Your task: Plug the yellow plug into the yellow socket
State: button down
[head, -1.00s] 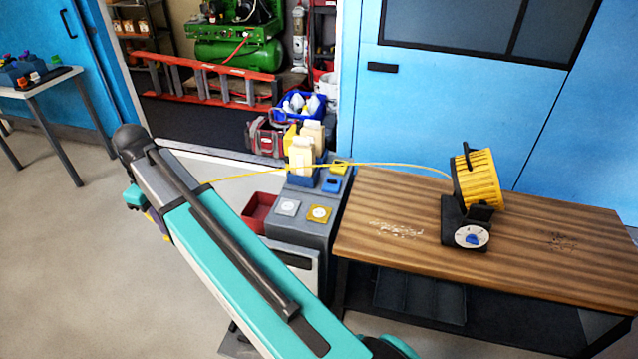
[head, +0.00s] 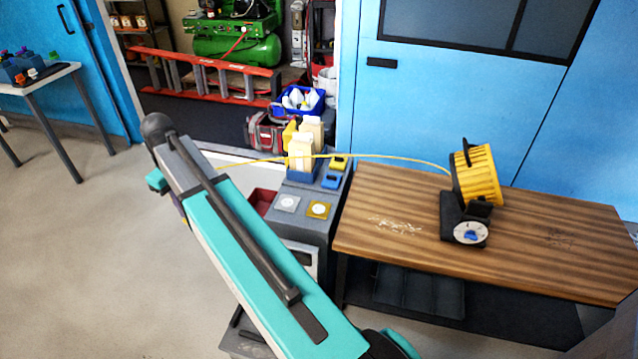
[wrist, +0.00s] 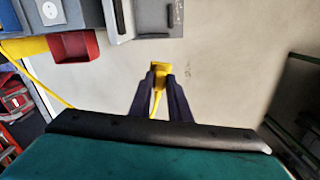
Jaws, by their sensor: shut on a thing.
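My gripper (wrist: 159,88) shows in the wrist view with its two dark fingers shut on the yellow plug (wrist: 159,67). The plug is held in the air over bare floor. A yellow cord (head: 385,157) runs from it to the yellow reel (head: 475,176) on the bench. A yellow square plate with a pale round face, which looks like the yellow socket (head: 319,210), lies on top of the grey cabinet (head: 328,229). The plug is well apart from it.
Beside the yellow plate are a grey plate (head: 286,203), a blue block (head: 331,180) and a yellow block (head: 339,161). Pale bottles (head: 301,152) stand behind. A red bin (wrist: 76,46) hangs at the cabinet's side. The wooden bench (head: 400,246) is at right.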

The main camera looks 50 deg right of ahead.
jog(key=d+f+m+p, duration=0.1)
jog(key=d+f+m, duration=0.25)
jog(key=d, duration=0.85)
jog(key=d+f+m+p, duration=0.1)
jog(key=d+f+m, duration=0.3)
jog(key=d, duration=0.7)
jog(key=s+d+f+m, duration=0.2)
jog(key=s+d, duration=0.1)
jog(key=d, duration=0.4)
jog(key=s+d+f+m+p, duration=0.1)
jog(key=s+d+f+m, duration=0.1)
jog(key=d, duration=0.4)
jog(key=s+d+f+m+p, duration=0.1)
jog(key=s+d+f+m, duration=0.1)
jog(key=s+d+m, duration=0.2)
jog(key=d, duration=0.3)
jog(key=shift+s+d+f, duration=0.2)
jog(key=shift+d+f, duration=0.1)
jog(key=shift+d, duration=0.05)
jog(key=shift+f, duration=0.25)
jog(key=shift+f+b, duration=1.05)
jog(key=shift+f, duration=1.65)
jog(key=shift+w, duration=0.1)
jog(key=shift+f+b, duration=0.35)
jog(key=shift+f, duration=0.2)
